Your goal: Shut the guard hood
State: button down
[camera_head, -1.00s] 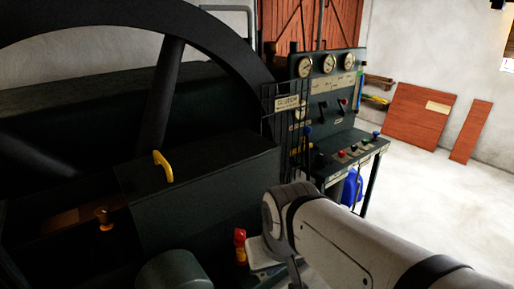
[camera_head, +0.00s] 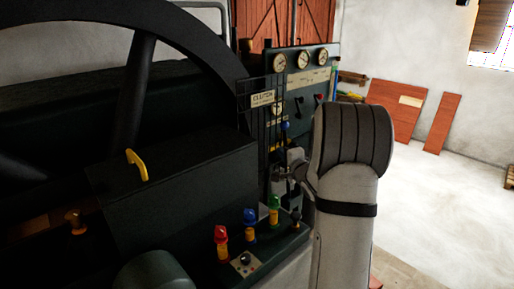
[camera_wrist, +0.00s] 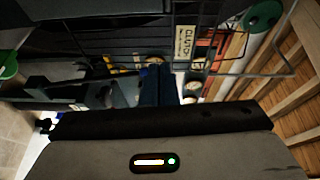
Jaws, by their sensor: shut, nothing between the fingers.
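The guard hood (camera_head: 185,185) is a dark box-shaped cover in the head view, left of centre, beside the big flywheel (camera_head: 135,90). A yellow handle (camera_head: 137,165) stands on its top. I cannot tell how far the hood is open. My arm rises right of the hood, its end bent toward the panel. My gripper, at the centre of the wrist view (camera_wrist: 158,86), is shut and empty. In the head view it is small and mostly hidden by my arm, apart from the hood and to the right of its handle.
A mesh guard with a clutch sign (camera_head: 262,99) and a gauge panel (camera_head: 303,62) stand behind my gripper. Red (camera_head: 222,242), blue (camera_head: 250,224) and green (camera_head: 274,209) knobs stand on a ledge in front of the hood. Open floor (camera_head: 445,210) lies right.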

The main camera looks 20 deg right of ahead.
jog(key=w+a+p, duration=0.3)
jog(key=w+p, duration=0.1)
jog(key=w, duration=0.4)
jog(key=shift+w+a+f+y, duration=0.15)
jog(key=shift+w+a+y, duration=0.1)
jog(key=shift+w+y, duration=0.15)
